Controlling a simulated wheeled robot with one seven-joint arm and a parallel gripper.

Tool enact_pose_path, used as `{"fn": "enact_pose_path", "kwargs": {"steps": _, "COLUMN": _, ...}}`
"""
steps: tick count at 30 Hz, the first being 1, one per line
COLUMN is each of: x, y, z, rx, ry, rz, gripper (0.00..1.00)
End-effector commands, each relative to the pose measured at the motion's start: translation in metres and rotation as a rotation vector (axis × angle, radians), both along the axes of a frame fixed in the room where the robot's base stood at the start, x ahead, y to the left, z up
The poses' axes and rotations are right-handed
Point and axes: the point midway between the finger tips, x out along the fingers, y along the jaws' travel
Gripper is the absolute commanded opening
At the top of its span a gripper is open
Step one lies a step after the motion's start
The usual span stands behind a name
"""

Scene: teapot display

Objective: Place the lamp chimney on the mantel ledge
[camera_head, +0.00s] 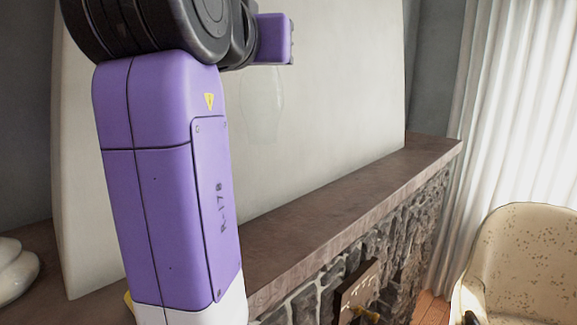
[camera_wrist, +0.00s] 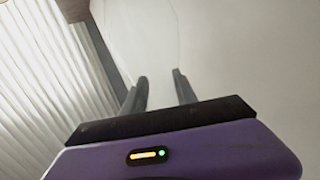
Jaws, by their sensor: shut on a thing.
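The lamp chimney (camera_head: 262,108) is clear glass, faintly visible in the head view against a pale panel. It appears upright, with its lower end above the mantel ledge (camera_head: 335,203). My gripper (camera_wrist: 159,78) is shut on it; the two dark fingers stand a gap apart in the wrist view, where only faint glass outlines show. In the head view the purple wrist end is just above the chimney, and the fingers cannot be made out. The ledge is a long brown slab, its front part bare.
A large pale panel (camera_head: 335,90) stands at the back of the ledge. A white rounded object (camera_head: 14,270) sits at the far left. Stonework (camera_head: 400,240) with a dark plaque (camera_head: 357,290) is below the ledge. A spotted armchair (camera_head: 525,255) and white curtain (camera_head: 515,110) are at right.

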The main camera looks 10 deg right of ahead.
Motion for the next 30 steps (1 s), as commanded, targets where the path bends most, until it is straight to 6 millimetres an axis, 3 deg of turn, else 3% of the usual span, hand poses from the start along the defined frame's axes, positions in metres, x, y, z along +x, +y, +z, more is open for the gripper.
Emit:
{"fn": "enact_pose_path", "kwargs": {"steps": 9, "x": 0.000, "y": 0.000, "z": -0.081, "rx": -0.002, "ry": 0.004, "rz": 0.000, "gripper": 0.00}}
{"fn": "enact_pose_path", "kwargs": {"steps": 15, "x": 0.000, "y": 0.000, "z": -0.121, "rx": -0.002, "ry": 0.002, "rz": 0.000, "gripper": 0.00}}
{"fn": "enact_pose_path", "kwargs": {"steps": 23, "x": 0.000, "y": 0.000, "z": -0.140, "rx": 0.000, "ry": 0.000, "rz": 0.000, "gripper": 0.00}}
{"fn": "enact_pose_path", "kwargs": {"steps": 30, "x": 0.000, "y": 0.000, "z": -0.171, "rx": -0.001, "ry": 0.003, "rz": 0.000, "gripper": 0.00}}
